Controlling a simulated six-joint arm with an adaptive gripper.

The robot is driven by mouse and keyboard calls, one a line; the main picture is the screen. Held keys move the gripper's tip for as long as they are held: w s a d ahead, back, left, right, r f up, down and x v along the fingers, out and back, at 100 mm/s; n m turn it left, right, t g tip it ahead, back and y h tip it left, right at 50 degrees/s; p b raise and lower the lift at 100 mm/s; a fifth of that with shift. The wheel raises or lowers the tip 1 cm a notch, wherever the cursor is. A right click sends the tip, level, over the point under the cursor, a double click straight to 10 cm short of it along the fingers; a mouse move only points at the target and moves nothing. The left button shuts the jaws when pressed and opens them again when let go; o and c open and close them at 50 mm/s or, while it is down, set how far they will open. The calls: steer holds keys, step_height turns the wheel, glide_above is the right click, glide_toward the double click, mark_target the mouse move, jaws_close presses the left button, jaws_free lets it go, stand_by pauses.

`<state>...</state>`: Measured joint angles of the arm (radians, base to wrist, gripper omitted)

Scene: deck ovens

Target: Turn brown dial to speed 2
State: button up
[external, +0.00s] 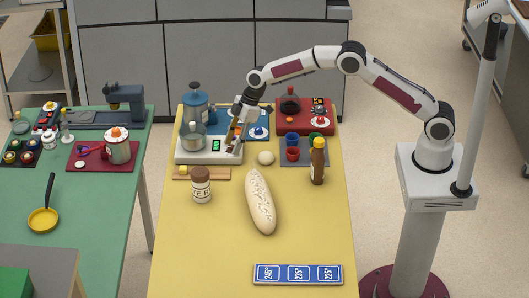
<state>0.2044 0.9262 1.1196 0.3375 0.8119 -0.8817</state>
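My gripper (235,149) points down at the right end of a white appliance (190,157) with a small green display (216,145). Its fingertips are at or just above this appliance; I cannot tell whether they touch it. The fingers are too small to show whether they are open or shut. An orange-brown patch (237,131) shows beside the fingers, and I cannot tell what it belongs to. I cannot make out a brown dial for sure; my gripper covers part of this area. No speed marks are readable.
A blue appliance (259,132) and a red one (286,127) stand behind and right. A round dough ball (266,158), a loaf (260,203), a jar (201,187) and a brown bottle (318,163) stand nearby. The table's front is mostly clear.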

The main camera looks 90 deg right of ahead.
steer(key=shift+f, duration=0.1)
steer(key=c, duration=1.1)
steer(key=shift+m, duration=0.5)
steer(key=shift+a+m+h, duration=0.15)
steer(key=shift+m+h, duration=0.55)
steer(key=shift+m, duration=0.7)
steer(key=shift+a+m+h, duration=0.15)
steer(key=shift+m+h, duration=0.45)
steer(key=shift+m, duration=1.5)
